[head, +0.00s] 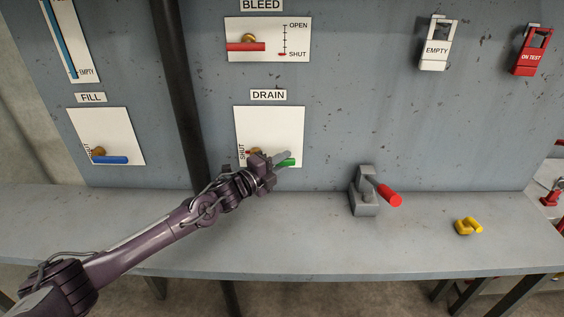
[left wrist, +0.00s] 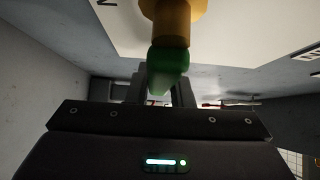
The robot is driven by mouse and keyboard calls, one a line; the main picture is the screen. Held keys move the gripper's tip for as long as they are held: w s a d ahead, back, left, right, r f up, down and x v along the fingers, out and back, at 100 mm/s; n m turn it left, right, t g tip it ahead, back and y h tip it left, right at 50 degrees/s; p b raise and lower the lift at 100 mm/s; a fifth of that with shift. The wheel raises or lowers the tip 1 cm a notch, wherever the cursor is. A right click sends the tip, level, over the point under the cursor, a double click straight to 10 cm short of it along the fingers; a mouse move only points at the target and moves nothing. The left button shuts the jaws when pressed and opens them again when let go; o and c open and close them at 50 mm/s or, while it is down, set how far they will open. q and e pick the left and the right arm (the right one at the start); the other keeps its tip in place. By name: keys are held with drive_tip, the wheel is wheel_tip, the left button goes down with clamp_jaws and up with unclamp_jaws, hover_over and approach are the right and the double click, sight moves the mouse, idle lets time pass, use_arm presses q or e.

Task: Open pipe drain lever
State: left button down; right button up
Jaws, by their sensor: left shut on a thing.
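The drain lever has a green handle (head: 287,162) on a brass fitting, on a white plate (head: 270,125) under the DRAIN label (head: 268,95). The word SHUT shows at the plate's lower left. My left gripper (head: 276,159) is at the handle and hides much of it and of the fitting. In the left wrist view the green handle (left wrist: 168,72) runs from the brass part (left wrist: 172,22) down between the fingers, which are shut on it. My right gripper is in neither view.
The blue FILL lever (head: 110,160) and red BLEED lever (head: 245,47) are on neighbouring plates. A dark vertical pipe (head: 178,90) stands left of the drain plate. A grey block with a red handle (head: 388,195) and a yellow piece (head: 467,226) sit on the shelf (head: 330,245).

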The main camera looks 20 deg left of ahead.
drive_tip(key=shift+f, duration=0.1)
